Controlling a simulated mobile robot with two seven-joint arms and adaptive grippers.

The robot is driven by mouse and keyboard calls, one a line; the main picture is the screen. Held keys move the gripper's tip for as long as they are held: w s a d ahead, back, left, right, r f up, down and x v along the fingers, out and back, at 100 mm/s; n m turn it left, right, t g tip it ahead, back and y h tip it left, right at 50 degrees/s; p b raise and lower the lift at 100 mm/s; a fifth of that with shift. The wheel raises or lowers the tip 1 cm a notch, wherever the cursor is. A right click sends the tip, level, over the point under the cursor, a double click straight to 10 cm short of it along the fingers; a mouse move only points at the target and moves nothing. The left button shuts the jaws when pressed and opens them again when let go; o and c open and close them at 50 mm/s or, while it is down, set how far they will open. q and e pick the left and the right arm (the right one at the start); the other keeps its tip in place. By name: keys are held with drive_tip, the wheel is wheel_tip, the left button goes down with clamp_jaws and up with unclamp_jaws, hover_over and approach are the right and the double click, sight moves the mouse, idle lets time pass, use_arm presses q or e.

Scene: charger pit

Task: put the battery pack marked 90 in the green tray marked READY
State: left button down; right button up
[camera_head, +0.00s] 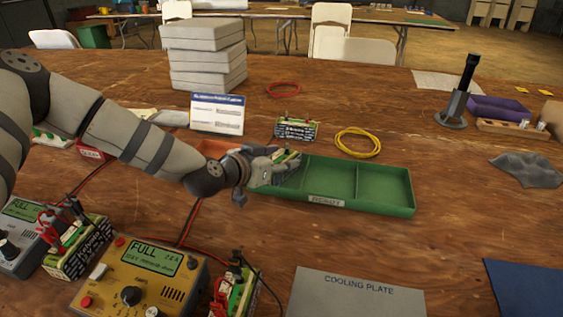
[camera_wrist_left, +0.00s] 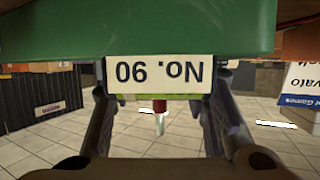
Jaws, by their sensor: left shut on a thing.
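The green tray (camera_head: 385,208) with its READY label (camera_head: 326,200) lies in the middle of the table, with dividers across it. My left gripper (camera_head: 280,163) is over its left end compartment, shut on a battery pack (camera_head: 291,157). In the left wrist view, the label of the held battery pack (camera_wrist_left: 157,75) reads No. 90 upside down between the fingers. A green wall (camera_wrist_left: 60,35) fills the top of that view. The gripper hides most of the pack in the head view; I cannot tell whether it touches the tray floor. My right gripper is out of view.
Chargers (camera_head: 135,280) with packs stand at the front left. Another battery pack (camera_head: 296,129) and a yellow cable coil (camera_head: 357,142) lie behind the tray. A grey cooling plate (camera_head: 355,297) is in front. Stacked boxes (camera_head: 205,55) stand behind.

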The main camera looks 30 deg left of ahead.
use_arm(q)
drive_tip(key=shift+r, duration=0.25)
drive_tip(key=shift+f, duration=0.25)
drive_tip(key=c, duration=0.9)
unclamp_jaws()
drive_tip(key=shift+c, duration=0.2)
drive_tip(key=shift+r, duration=0.1)
drive_tip(key=shift+s+r, duration=0.25)
drive_tip(key=shift+r, duration=0.05)
drive_tip(key=p+v, duration=0.4)
drive_tip(key=v, duration=0.7)
drive_tip(key=shift+s+f, duration=0.15)
drive_tip(key=shift+s, duration=0.15)
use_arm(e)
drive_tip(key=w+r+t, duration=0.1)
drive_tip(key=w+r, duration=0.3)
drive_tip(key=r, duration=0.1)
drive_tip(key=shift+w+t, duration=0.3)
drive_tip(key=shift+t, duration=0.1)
